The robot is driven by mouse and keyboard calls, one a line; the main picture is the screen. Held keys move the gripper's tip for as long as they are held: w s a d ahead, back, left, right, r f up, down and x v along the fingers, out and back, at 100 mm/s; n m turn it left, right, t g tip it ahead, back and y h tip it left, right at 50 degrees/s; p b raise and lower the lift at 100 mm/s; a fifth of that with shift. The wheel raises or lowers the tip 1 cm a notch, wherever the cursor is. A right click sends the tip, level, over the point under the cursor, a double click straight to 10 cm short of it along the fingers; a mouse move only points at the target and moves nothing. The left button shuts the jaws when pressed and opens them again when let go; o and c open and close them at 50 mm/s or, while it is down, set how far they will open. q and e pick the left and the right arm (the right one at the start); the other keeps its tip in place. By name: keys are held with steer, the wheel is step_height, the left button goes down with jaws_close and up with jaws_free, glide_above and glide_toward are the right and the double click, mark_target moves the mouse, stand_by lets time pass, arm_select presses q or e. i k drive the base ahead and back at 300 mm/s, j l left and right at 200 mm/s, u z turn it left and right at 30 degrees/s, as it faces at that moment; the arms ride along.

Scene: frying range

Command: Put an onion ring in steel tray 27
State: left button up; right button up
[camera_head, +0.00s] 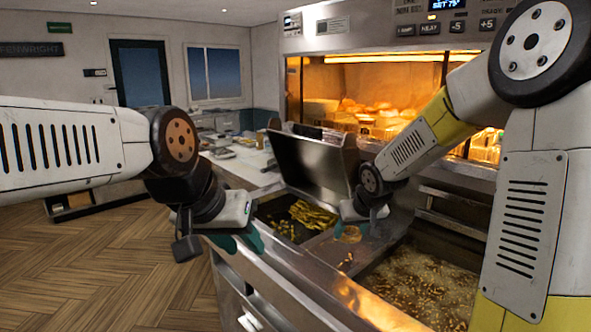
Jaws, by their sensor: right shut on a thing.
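My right gripper (358,226) reaches down over the steel counter, to the right of the pan of fries. It is shut on a golden, round piece (350,235) that looks like an onion ring; the gripper partly hides the grip. My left gripper (239,241) hangs at the counter's front edge, left of the fries, with its teal fingertips apart and nothing seen between them. A dark recessed pan (264,213) holds yellow fries (312,214) between the two grippers. No tray number is readable, so I cannot tell which tray is 27.
A steel panel (312,163) stands tilted up behind the fries. A fryer vat (420,285) with bubbling oil lies at the lower right. A lit warming cabinet (375,105) is behind. Open wooden floor (110,265) lies at the left.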

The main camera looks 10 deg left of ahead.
mark_target(220, 154)
steer(key=j+u, duration=0.25)
steer(key=u, duration=0.2)
steer(key=j+u, duration=0.2)
steer(key=u, duration=0.2)
steer(key=i+j+u, duration=0.3)
steer(key=i+j, duration=0.4)
steer(key=i+j+u, duration=0.3)
steer(key=i+j, duration=0.3)
steer(key=i, duration=0.75)
steer(key=i+j+z, duration=0.15)
steer(key=i, duration=0.45)
steer(key=i+j, duration=0.1)
steer(key=i, duration=0.45)
steer(key=i+l+z, duration=0.15)
steer(key=i+z, duration=0.25)
steer(key=i+l+z, duration=0.1)
steer(key=z, duration=0.35)
steer(key=i+z, duration=0.4)
steer(key=i+j+z, duration=0.2)
steer(key=z, duration=0.2)
steer(key=i+z, duration=0.45)
steer(key=i, duration=0.4)
